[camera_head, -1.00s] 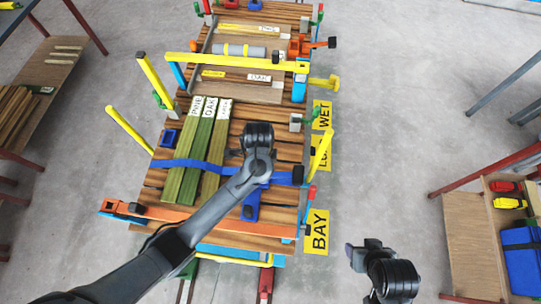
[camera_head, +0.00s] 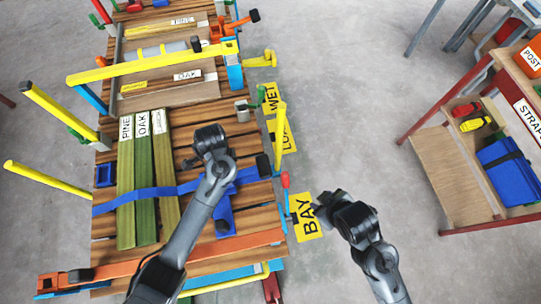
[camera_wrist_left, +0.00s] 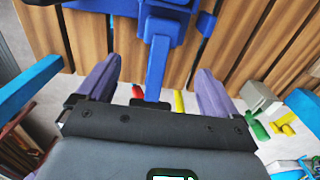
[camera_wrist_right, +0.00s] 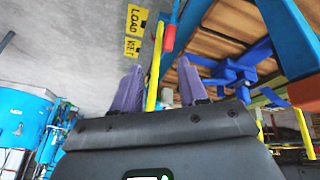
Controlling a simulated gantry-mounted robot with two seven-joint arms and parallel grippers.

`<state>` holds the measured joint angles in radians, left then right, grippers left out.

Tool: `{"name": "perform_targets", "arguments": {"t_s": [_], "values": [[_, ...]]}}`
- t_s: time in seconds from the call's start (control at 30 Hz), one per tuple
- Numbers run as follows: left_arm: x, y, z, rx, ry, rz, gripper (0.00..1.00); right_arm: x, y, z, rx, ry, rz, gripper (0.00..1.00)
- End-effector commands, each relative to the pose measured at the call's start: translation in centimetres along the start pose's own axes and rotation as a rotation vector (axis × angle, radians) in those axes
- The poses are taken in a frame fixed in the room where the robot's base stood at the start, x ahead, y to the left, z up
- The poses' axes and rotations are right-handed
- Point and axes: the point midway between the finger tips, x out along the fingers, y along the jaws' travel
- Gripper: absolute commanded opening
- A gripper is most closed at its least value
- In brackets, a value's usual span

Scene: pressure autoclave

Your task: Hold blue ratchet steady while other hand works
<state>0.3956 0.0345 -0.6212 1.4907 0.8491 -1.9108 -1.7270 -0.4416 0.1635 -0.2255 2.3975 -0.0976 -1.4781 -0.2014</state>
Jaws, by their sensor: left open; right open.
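The blue ratchet (camera_head: 225,215) lies on the slatted deck on a blue strap (camera_head: 135,196) that crosses several boards. In the head view my left arm partly covers it. My left gripper (camera_head: 208,140) is open above the deck. In the left wrist view the ratchet (camera_wrist_left: 172,22) and its blue handle (camera_wrist_left: 158,68) show between the open fingers (camera_wrist_left: 156,85), and I see no grip on it. My right gripper (camera_head: 328,203) is open beside the deck's right edge. In the right wrist view blue ratchet parts (camera_wrist_right: 230,72) show right of its fingers (camera_wrist_right: 161,82).
Labelled boards (camera_head: 142,185) lie under the strap. Yellow posts (camera_head: 280,125) and an orange bar (camera_head: 160,262) edge the deck. One post (camera_wrist_right: 153,75) with a red piece shows between my right fingers' directions.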

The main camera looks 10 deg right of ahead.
Motion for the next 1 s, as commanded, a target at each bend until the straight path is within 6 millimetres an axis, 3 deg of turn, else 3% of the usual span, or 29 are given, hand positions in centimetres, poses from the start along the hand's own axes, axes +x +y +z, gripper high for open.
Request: {"name": "perform_targets", "arguments": {"t_s": [0.2,0.4,0.53,0.7,0.87,1.0], "values": [[0.0,0.0,0.0,0.0,0.0,0.0,0.94,2.0,-3.0,-9.7,-0.676,0.22,0.048,0.43],[0.0,0.0,0.0,0.0,0.0,0.0,0.94,3.5,-7.1,-16.2,-1.38,0.389,0.145,0.43],[0.0,0.0,0.0,0.0,0.0,0.0,0.94,4.8,-9.1,-18.4,-1.829,0.46,0.217,0.43],[0.0,0.0,0.0,0.0,0.0,0.0,0.94,7.3,-10.0,-19.1,-2.401,0.51,0.29,0.43],[0.0,0.0,0.0,0.0,0.0,0.0,0.94,7.3,-10.2,-19.9,-2.756,0.583,0.304,0.43],[0.0,0.0,0.0,0.0,0.0,0.0,0.94,7.3,-8.9,-19.6,-3.024,0.61,0.26,0.43]]}}
